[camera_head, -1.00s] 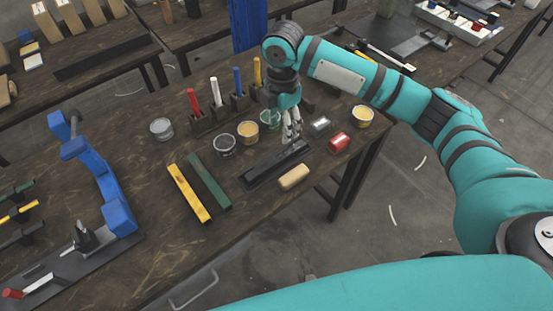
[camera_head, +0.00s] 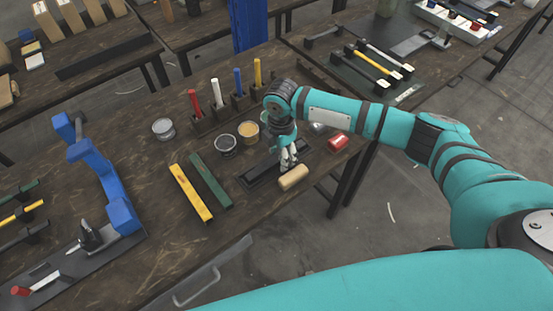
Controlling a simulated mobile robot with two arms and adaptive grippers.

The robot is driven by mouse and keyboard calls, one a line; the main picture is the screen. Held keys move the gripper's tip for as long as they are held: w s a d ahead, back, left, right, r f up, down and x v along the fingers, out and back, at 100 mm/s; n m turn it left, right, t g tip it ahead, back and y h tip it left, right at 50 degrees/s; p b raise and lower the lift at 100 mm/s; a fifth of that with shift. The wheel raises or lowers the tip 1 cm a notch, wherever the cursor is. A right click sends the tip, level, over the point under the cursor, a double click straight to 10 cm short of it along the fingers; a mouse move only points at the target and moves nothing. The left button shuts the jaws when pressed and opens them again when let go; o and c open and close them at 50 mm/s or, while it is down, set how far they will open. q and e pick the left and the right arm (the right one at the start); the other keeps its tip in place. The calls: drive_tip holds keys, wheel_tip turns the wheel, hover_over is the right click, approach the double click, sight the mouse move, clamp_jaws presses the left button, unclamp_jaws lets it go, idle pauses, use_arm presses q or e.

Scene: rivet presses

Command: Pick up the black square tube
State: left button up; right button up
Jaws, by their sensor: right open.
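The black square tube (camera_head: 262,171) lies on the dark wooden table, in what looks like a flat black tray (camera_head: 244,182). My right gripper (camera_head: 289,167) points down over the right part of the tube and is open. Its fingers hide part of the tube, and I cannot tell whether they touch it. My left gripper is not in view.
Cans (camera_head: 226,145) stand behind the tube. Yellow (camera_head: 190,192) and green (camera_head: 210,180) bars lie left. A blue press (camera_head: 105,175) stands far left.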

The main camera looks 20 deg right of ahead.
clamp_jaws()
drive_tip(key=shift+r, duration=0.2)
idle(0.3)
